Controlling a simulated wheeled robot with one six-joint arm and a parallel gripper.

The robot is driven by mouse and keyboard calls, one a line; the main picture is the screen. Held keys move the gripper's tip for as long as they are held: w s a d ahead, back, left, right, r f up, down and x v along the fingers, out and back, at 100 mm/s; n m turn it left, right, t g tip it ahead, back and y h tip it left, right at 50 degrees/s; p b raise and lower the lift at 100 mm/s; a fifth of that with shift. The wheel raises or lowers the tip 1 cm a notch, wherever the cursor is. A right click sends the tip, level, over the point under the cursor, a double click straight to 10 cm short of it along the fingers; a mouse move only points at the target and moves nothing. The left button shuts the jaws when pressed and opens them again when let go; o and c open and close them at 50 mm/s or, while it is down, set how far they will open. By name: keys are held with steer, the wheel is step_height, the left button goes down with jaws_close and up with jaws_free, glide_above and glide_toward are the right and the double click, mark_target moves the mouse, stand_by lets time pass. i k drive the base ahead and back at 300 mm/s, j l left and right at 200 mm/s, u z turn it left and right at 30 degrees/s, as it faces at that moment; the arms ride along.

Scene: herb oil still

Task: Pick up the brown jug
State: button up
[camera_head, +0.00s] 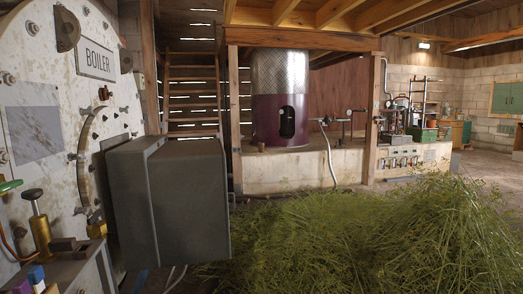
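I cannot make out a brown jug in this view. A small brown object (261,147) stands on the concrete ledge in front of the still, but it is too small to tell what it is. The still (281,100) is a tall cylinder, metallic above and dark purple below, with a dark oval opening. My gripper does not show in the picture.
The white boiler (40,120) fills the left side, with a large grey box (165,205) jutting out from it. A pile of green herbs (390,240) covers the floor at lower right. A concrete plinth (300,170) stands behind.

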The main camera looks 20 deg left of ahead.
mark_target(260, 145)
steer(key=i+u, duration=0.1)
steer(key=i, duration=0.85)
steer(key=i+l+u, duration=0.15)
steer(key=i, duration=1.75)
steer(key=i+u, duration=0.15)
steer(key=i, duration=0.8)
steer(key=i+u, duration=0.2)
steer(key=i, duration=0.7)
steer(key=i+l+u, duration=0.15)
steer(key=i, duration=0.7)
steer(key=i+u, duration=0.2)
steer(key=i, duration=0.65)
steer(key=i+u, duration=0.25)
steer(key=i, duration=0.6)
steer(key=i+j+z, duration=0.2)
steer(key=i+z, duration=0.25)
steer(key=i, duration=0.3)
steer(key=i+j+z, duration=0.4)
steer(key=i, duration=0.35)
steer(key=i+j+z, duration=0.45)
steer(key=i+j, duration=0.15)
steer(key=j, duration=0.2)
